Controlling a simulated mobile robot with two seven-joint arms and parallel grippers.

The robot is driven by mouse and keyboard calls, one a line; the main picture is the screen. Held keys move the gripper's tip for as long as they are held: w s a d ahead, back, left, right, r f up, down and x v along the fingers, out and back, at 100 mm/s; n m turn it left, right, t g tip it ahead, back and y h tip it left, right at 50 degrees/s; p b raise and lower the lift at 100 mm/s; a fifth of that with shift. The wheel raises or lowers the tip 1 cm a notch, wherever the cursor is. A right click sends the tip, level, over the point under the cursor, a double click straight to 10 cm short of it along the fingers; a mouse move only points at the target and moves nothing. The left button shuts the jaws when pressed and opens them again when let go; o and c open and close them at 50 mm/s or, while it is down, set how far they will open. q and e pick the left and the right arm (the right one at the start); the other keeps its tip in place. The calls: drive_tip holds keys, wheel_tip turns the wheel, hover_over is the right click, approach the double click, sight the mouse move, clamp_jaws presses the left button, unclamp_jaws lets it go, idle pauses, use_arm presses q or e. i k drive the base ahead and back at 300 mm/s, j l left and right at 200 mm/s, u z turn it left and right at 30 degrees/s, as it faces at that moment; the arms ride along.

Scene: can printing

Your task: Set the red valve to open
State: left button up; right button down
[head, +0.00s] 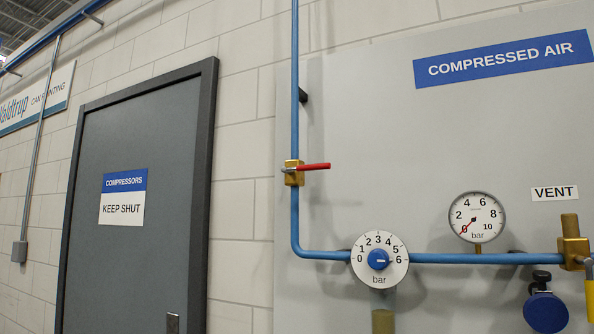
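The red valve's handle (313,166) is a thin red lever on a brass valve body (293,174). The body sits on the vertical blue pipe (295,90) in the middle of the head view. The lever points right, roughly level, and lies across the pipe. The pressure gauge (477,217) has a red needle pointing down-left near 0 bar. Neither of my grippers is in view.
A blue regulator knob (378,259) on a 0–6 dial sits below the red valve. A brass vent valve (573,248) with a yellow handle (590,300) and a round blue part (545,311) are at right. A grey door (135,240) is at left, shut.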

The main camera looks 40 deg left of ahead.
sight(324, 166)
drive_tip(key=k+j, duration=0.1)
drive_tip(key=j, duration=1.2)
drive_tip(key=k+j, duration=0.15)
drive_tip(key=j, duration=0.5)
